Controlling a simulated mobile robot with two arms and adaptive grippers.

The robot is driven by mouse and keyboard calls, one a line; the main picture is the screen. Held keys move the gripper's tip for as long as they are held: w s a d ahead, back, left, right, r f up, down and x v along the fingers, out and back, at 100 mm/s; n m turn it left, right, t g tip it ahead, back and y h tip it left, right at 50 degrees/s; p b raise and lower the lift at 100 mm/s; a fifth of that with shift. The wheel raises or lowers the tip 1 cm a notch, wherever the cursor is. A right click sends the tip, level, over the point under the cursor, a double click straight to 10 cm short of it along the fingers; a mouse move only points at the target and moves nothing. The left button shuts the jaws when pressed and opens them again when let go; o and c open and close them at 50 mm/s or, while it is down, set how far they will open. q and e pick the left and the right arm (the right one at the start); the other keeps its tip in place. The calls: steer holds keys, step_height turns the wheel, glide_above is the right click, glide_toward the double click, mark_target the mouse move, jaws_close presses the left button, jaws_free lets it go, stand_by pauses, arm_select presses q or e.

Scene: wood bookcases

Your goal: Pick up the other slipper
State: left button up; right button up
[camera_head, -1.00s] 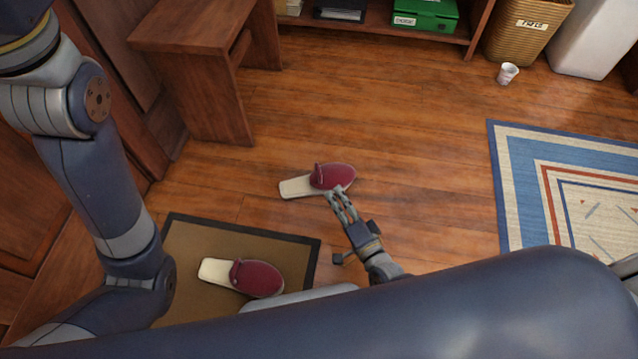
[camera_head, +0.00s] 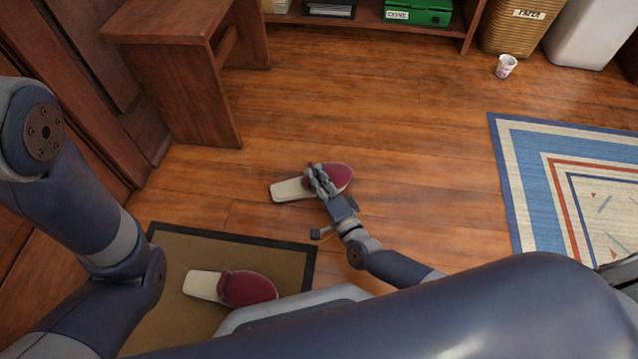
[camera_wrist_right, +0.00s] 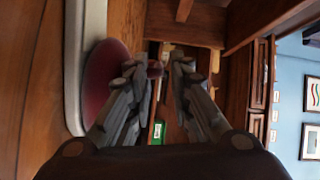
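One slipper, dark red with a cream insole (camera_head: 290,190), lies on the wood floor beyond the mat. Its red upper (camera_head: 341,177) points right. My right gripper (camera_head: 319,178) reaches over this slipper's middle from the near side and hides part of it. In the right wrist view the fingers (camera_wrist_right: 157,74) are apart, with the slipper (camera_wrist_right: 102,82) beside and partly behind the left finger. I cannot tell if they touch. The other slipper (camera_head: 250,289) lies on the doormat. My left arm shows at the left, but its gripper is out of view.
The brown doormat (camera_head: 210,250) has a dark border. A wooden bench (camera_head: 190,70) stands at the upper left. A patterned rug (camera_head: 525,190) lies at the right. A white cup (camera_head: 506,66) stands near the wicker bin (camera_head: 517,25). Floor around the far slipper is clear.

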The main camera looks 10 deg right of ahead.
steer(key=shift+b+x, duration=0.45)
steer(key=shift+x, duration=0.95)
jaws_close()
